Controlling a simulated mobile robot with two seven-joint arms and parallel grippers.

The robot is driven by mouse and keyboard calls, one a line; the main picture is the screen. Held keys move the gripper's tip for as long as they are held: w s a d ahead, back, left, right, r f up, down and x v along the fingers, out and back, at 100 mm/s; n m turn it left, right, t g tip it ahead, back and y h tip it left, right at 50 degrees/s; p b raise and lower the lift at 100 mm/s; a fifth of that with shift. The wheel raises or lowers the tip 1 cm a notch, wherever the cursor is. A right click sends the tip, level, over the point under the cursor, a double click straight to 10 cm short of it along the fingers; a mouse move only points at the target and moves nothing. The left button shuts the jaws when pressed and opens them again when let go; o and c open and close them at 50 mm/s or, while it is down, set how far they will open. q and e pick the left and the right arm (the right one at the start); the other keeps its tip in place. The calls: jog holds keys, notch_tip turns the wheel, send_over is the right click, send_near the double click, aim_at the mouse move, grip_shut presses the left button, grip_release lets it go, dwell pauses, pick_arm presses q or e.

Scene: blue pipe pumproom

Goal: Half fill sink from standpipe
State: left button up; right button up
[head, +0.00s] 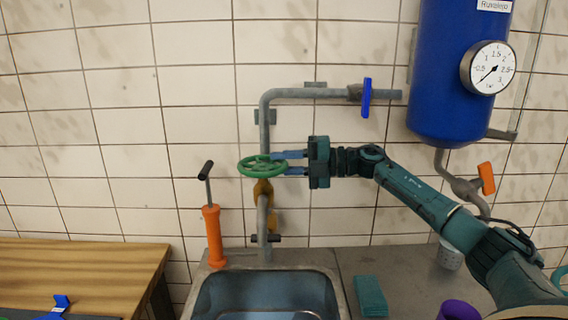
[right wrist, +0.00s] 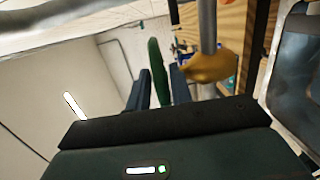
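The standpipe (head: 264,130) is a grey pipe on the tiled wall behind the sink, with a yellow valve body (head: 263,190) and a green handwheel (head: 255,168). My right gripper (head: 290,163) reaches in from the right at the wheel's right rim. In the right wrist view the green wheel (right wrist: 157,65) stands edge-on between the two fingers, which look apart; the yellow body (right wrist: 208,67) is beside them. The metal sink (head: 198,305) is below, cut off by the frame's bottom edge. Its inside looks bluish; I cannot tell the water level. My left gripper is not in view.
A blue tank (head: 455,70) with a gauge (head: 488,68) hangs at the right. A blue lever (head: 366,98) sits on the upper pipe. An orange hand pump (head: 213,235) stands left of the standpipe. A teal cloth (head: 370,296) lies right of the sink; a wooden bench (head: 90,265) is left.

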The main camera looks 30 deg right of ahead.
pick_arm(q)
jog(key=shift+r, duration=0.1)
pick_arm(e)
jog(key=shift+o, duration=1.2)
pick_arm(q)
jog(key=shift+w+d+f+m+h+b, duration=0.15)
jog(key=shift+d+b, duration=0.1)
jog(key=shift+b, duration=0.4)
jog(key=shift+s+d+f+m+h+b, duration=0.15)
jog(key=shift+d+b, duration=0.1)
jog(key=shift+b, duration=0.35)
pick_arm(e)
jog(key=v, duration=0.7)
jog(key=shift+s+d, duration=0.15)
jog(key=shift+d, duration=0.1)
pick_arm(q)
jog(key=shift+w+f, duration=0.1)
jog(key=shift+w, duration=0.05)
pick_arm(e)
jog(key=shift+o, duration=0.3)
dwell(1.1)
